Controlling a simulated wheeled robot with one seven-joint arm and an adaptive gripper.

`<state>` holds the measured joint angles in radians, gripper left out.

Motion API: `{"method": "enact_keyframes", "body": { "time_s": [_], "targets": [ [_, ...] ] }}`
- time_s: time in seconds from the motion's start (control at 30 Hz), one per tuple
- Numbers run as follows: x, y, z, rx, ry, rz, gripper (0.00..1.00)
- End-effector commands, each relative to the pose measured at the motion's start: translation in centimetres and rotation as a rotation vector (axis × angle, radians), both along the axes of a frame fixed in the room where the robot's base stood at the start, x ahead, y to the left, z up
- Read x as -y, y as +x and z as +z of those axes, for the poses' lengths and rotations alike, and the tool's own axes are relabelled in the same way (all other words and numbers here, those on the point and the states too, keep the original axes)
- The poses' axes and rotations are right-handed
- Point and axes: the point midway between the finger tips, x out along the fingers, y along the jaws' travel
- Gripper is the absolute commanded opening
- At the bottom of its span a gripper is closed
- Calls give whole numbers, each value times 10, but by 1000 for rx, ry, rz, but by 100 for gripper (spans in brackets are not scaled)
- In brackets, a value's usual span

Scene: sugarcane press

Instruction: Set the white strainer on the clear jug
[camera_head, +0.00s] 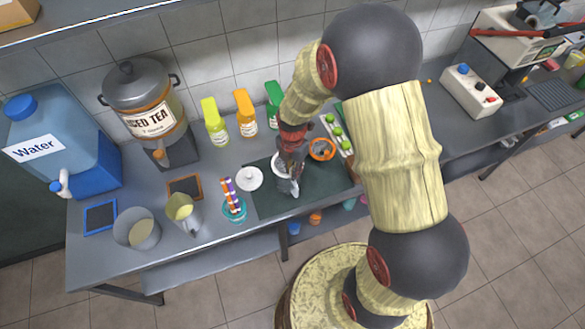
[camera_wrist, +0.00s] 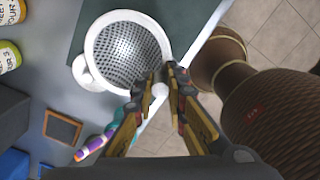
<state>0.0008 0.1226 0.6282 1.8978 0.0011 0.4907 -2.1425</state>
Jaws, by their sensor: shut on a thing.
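The white strainer (camera_wrist: 128,52) has a round white rim and a grey perforated mesh bowl. In the wrist view, my gripper (camera_wrist: 168,82) is shut on the small white grip at its rim. In the head view, my gripper (camera_head: 291,160) is over the dark mat, and the strainer (camera_head: 280,166) is partly hidden by it. A clear jug-like vessel (camera_head: 183,212) with something pale yellow inside stands upright at the left of the counter, well left of my gripper. I see no jug in the wrist view.
A wide clear container (camera_head: 137,229) stands at the front left. A white lidded piece (camera_head: 249,178) and a teal cup with striped straws (camera_head: 233,204) stand between the jug and my gripper. Bottles (camera_head: 246,115) and a tea dispenser (camera_head: 147,110) line the back.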

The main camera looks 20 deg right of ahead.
Motion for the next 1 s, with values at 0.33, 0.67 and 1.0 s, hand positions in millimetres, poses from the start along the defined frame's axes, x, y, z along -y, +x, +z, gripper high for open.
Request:
{"method": "enact_keyframes", "body": {
  "time_s": [0.33,0.67,1.0],
  "targets": [
    [0,0,-1,0,0,0,0],
    [0,-1,-4,-1,-1,0,0],
    [1,-1,-4,-2,0,0,28]
  ]
}}
